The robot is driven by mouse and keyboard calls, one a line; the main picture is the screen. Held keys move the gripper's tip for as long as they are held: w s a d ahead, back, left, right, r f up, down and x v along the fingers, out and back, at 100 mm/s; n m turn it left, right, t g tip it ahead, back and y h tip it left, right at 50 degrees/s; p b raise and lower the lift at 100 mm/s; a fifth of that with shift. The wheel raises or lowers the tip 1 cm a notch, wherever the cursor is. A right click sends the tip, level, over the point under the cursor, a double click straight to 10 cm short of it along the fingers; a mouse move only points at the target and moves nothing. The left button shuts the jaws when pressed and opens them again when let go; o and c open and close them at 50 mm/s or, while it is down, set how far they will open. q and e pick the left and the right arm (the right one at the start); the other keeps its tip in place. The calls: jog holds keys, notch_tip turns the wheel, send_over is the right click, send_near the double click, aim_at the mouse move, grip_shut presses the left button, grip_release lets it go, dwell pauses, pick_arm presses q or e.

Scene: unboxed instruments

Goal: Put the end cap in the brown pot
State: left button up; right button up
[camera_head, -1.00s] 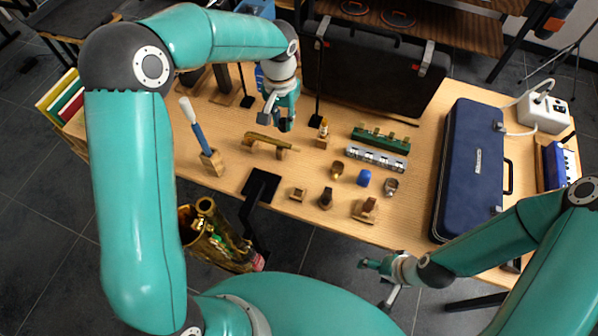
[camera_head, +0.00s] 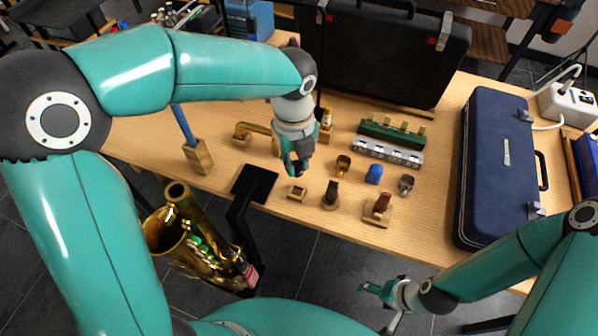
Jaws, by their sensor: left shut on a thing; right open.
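My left gripper (camera_head: 297,168) is shut above the table, its tips pointing down close to a small brown square piece (camera_head: 297,192). That piece is the nearest match I see for the brown pot; its form is too small to be sure. A small dark thing is between the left fingers, mostly hidden by them. I take it for the end cap, but its shape cannot be made out. My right gripper (camera_head: 383,291) is open and empty at the lower right, in front of the table edge.
A black mouthpiece (camera_head: 331,195), a brown mouthpiece on a block (camera_head: 381,207), a brass ring (camera_head: 342,165), a blue cap (camera_head: 374,174) and a grey ring (camera_head: 406,185) stand nearby. A saxophone (camera_head: 200,240) is at the front. A blue case (camera_head: 495,165) lies right.

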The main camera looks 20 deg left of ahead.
pick_arm(q)
jog(key=shift+s+f+m, duration=0.2)
jog(key=shift+f+m, duration=0.15)
jog(key=shift+m, duration=0.15)
jog(key=shift+f+b, duration=2.35)
jog(key=shift+b, duration=0.05)
jog(key=shift+r+p, duration=0.1)
jog(key=shift+p, duration=0.55)
jog(key=shift+f, duration=0.7)
dwell(0.4)
jog(key=shift+f+b, duration=0.35)
jog(key=shift+f, duration=0.2)
dwell(0.5)
dwell(0.5)
jog(key=o, duration=0.8)
jog(key=shift+o, duration=0.2)
